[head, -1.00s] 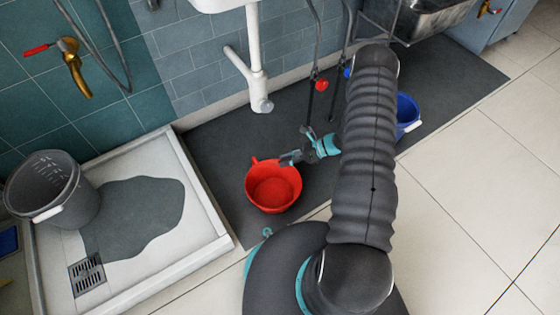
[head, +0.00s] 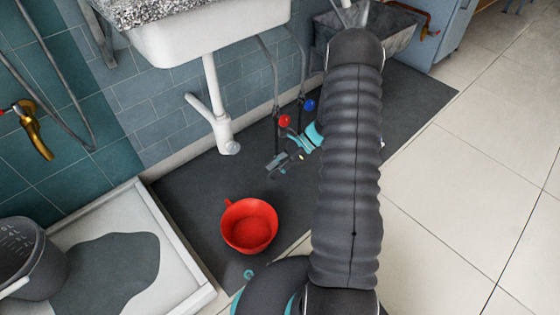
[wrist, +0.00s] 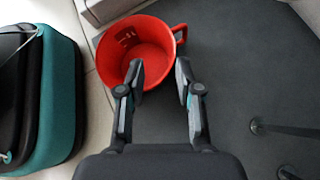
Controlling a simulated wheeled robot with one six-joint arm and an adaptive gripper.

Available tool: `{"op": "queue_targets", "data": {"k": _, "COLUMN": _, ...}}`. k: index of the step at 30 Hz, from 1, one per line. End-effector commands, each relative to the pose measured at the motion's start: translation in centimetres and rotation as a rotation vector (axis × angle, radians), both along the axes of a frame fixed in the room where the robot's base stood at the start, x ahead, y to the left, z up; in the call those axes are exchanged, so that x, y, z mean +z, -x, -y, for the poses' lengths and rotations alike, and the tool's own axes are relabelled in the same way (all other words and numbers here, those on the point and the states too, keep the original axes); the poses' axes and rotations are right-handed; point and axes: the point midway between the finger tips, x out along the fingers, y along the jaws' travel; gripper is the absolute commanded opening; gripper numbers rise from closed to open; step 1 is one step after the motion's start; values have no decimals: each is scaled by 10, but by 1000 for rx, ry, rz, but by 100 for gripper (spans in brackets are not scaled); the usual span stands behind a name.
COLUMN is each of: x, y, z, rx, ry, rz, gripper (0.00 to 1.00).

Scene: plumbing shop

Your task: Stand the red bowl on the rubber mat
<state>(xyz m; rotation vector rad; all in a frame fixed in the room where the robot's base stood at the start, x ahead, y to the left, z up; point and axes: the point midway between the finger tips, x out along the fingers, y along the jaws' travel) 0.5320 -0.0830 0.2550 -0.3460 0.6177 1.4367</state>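The red bowl (head: 249,226), with a loop handle on its rim, stands upright on the dark grey rubber mat (head: 185,190), close to the mat's front edge. The bowl (wrist: 140,50) also shows at the top of the wrist view, beyond my fingertips, with its handle to the right. My gripper (head: 274,166) is above the mat, behind and to the right of the bowl in the head view, and apart from it. In the wrist view my gripper (wrist: 160,78) has its fingers spread, with nothing held between them.
A white sink (head: 190,40) with a drain pipe (head: 222,115) hangs behind the mat. Hoses with red and blue knobs hang beside it. A shower tray (head: 170,285) with a grey bucket (head: 30,260) is at left. Pale floor at right (head: 450,200) is clear.

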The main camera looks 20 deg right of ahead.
Motion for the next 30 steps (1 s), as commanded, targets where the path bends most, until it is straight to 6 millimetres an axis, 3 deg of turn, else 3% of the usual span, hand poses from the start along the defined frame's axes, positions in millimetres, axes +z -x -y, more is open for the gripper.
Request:
{"op": "queue_targets", "data": {"k": 1, "x": 23, "y": 0, "z": -5, "rx": 52, "ry": 38, "rz": 45, "gripper": 35}}
{"op": "queue_targets", "data": {"k": 3, "x": 47, "y": 4, "z": -12, "rx": 123, "ry": 85, "rz": 99, "gripper": 35}}
{"op": "queue_targets", "data": {"k": 15, "x": 175, "y": 47, "z": -50, "rx": 526, "ry": 355, "rz": 411, "gripper": 35}}
{"op": "queue_targets", "data": {"k": 21, "x": 226, "y": 79, "z": -66, "rx": 723, "ry": 491, "rz": 566, "gripper": 35}}
{"op": "queue_targets", "data": {"k": 30, "x": 286, "y": 137, "z": -82, "rx": 1008, "ry": 705, "rz": 795, "gripper": 35}}
